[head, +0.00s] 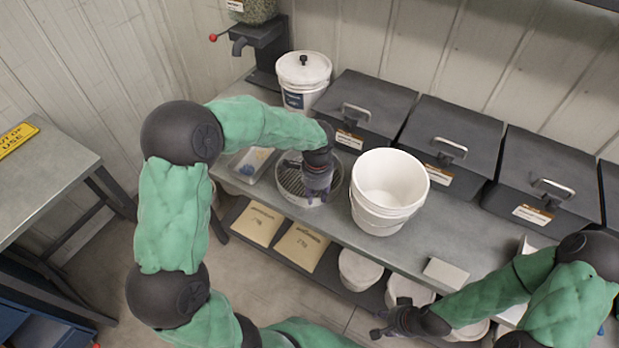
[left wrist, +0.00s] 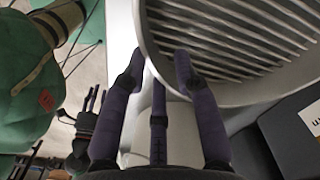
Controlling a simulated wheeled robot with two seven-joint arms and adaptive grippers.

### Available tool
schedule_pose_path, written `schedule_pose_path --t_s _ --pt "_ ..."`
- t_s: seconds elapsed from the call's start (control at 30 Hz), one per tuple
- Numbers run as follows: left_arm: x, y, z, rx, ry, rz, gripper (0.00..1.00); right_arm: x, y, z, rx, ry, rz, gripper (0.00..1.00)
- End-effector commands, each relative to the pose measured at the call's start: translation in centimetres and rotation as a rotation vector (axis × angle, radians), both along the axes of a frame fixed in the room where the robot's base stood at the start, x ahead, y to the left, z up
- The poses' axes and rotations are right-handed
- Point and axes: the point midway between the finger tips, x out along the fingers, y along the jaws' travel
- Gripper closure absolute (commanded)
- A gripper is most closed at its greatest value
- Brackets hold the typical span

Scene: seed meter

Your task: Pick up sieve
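The sieve (head: 292,182) is a round metal pan with a slatted bottom, lying on the grey bench near its left end. My left gripper (head: 316,198) is over its front right part and hides some of it. In the left wrist view the sieve's slats and pale rim (left wrist: 237,92) fill the upper right. There the left gripper's dark fingers (left wrist: 158,68) are spread apart, one tip overlapping the inside of the rim and one outside it. Contact cannot be told. My right gripper (head: 380,331) is far to the right, in front of the bench; its finger opening is unclear.
A white bucket (head: 385,210) stands right of the sieve. A lidded white pail (head: 303,72) and black lidded bins (head: 455,125) line the back. A clear tray (head: 250,163) lies left of the sieve. Paper bags (head: 258,223) are on the lower shelf.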

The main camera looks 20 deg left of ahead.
Motion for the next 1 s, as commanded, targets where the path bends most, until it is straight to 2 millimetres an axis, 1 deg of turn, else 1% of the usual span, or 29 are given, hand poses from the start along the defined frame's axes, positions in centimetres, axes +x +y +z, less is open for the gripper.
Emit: schedule_pose_path --t_s 0.03,0.1,0.2,0.37,0.47,0.5,0.87,1.0 --pt "0.0 0.0 -1.1 0.0 0.003 0.0 0.7 0.0 0.0 -0.5 0.0 0.0 0.0 0.6" --pt "0.0 0.0 -1.8 0.001 0.001 -0.001 0.7 0.0 0.0 -0.7 0.0 0.0 0.0 0.6" --pt "0.0 0.0 -2.1 0.001 -0.001 -0.001 0.7 0.0 0.0 -0.8 0.0 0.0 0.0 0.6" --pt "0.0 0.0 -2.0 0.001 -0.001 0.0 0.7 0.0 0.0 -0.7 0.0 0.0 0.0 0.6" --pt "0.0 0.0 -2.0 0.001 -0.001 0.0 0.95 0.0 0.0 -0.7 0.0 0.0 0.0 0.6" --pt "0.0 0.0 -2.0 0.001 -0.001 0.0 1.0 0.0 0.0 -0.7 0.0 0.0 0.0 0.6" --pt "0.0 0.0 -1.9 0.0 -0.002 0.0 1.0 0.0 0.0 -0.6 0.0 0.0 0.0 0.6" --pt "0.1 0.0 -0.8 0.0 -0.005 0.0 1.0 0.0 0.0 -0.3 0.0 0.0 0.0 0.6"
